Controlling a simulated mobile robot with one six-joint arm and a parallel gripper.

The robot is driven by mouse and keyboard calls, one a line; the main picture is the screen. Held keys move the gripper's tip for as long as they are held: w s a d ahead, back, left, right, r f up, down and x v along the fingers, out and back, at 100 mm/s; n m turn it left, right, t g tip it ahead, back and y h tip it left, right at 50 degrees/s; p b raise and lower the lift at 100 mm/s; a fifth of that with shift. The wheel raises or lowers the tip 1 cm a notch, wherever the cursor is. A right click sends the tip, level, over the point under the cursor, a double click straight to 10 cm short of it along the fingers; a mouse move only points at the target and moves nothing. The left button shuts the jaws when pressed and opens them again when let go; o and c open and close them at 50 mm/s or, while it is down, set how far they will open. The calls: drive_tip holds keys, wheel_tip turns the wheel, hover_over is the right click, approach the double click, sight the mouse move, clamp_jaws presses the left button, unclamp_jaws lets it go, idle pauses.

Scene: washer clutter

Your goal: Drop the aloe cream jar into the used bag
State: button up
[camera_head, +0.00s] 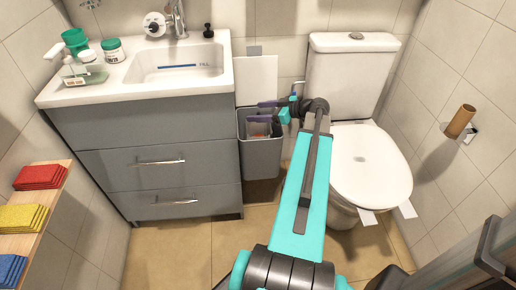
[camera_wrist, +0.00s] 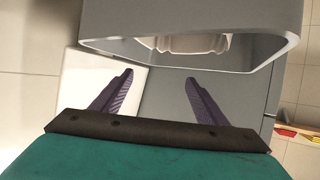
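A white jar with a green lid and green label (camera_head: 112,50) stands on the left of the sink counter; its print is too small to read, so I cannot tell if it is the aloe cream jar. A grey bin (camera_head: 262,158) stands between the cabinet and the toilet. It holds something pale (camera_wrist: 190,44) that may be a bag, and a reddish patch shows inside in the head view. My gripper (camera_head: 254,111) is at the bin's top; its purple fingers are apart and empty in the wrist view (camera_wrist: 160,77), just beside the bin's rim.
The sink counter (camera_head: 140,92) also carries a teal cup (camera_head: 75,40), a pump bottle and a black dispenser. The toilet (camera_head: 368,165) stands right of the bin. A wooden shelf (camera_head: 38,240) with coloured cloths is at left. The floor before the cabinet is clear.

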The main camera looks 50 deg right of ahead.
drive_tip(key=p+v, duration=0.1)
drive_tip(key=v, duration=1.3)
drive_tip(key=shift+p, duration=0.3)
idle(0.7)
